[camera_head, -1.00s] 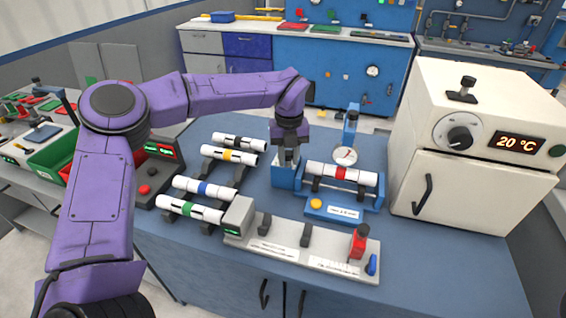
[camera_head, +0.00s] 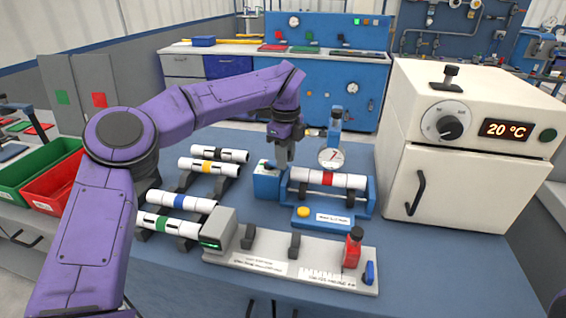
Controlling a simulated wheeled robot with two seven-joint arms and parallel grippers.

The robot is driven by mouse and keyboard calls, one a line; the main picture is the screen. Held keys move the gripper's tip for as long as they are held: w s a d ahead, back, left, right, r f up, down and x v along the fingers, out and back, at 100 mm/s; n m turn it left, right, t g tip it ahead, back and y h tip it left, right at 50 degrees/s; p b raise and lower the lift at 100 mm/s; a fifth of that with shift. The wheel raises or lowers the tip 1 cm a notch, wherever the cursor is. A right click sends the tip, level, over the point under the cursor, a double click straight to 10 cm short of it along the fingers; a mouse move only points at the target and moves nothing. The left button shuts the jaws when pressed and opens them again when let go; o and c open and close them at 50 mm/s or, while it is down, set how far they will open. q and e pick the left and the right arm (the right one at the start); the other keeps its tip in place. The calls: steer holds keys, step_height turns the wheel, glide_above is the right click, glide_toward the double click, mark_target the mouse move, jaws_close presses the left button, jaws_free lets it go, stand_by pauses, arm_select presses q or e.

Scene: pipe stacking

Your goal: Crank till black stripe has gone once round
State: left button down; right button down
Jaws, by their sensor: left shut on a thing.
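The blue test stand (camera_head: 350,209) holds a white pipe with a red band (camera_head: 328,178) lying across it. A round gauge (camera_head: 331,158) stands behind the pipe. A blue block (camera_head: 267,182) is at the stand's left end. My left gripper (camera_head: 281,164) points down beside and behind this block, at the pipe's left end. Its fingers are shut on the crank handle, which they mostly hide. I cannot make out a black stripe on the red-banded pipe. My right gripper is not in view.
Several banded pipes, such as the blue-banded one (camera_head: 181,201), lie on racks to the left. A grey measuring fixture (camera_head: 325,265) with a red clamp (camera_head: 352,247) lies in front. A cream oven (camera_head: 455,185) stands close on the right. Green and red bins (camera_head: 62,188) are at far left.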

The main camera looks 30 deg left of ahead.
arm_select(q)
steer(key=shift+w+f+n, duration=0.15)
steer(key=shift+w+n, duration=0.1)
steer(key=shift+n, duration=0.35)
steer(key=shift+b, duration=0.3)
steer(key=c, duration=0.9)
jaws_free()
steer(key=shift+a, duration=0.15)
steer(key=shift+o, duration=0.2)
step_height(320, 180, up, 11)
steer(key=shift+w+f+p, duration=0.1)
steer(key=shift+f+p, duration=0.1)
steer(key=shift+p, duration=0.75)
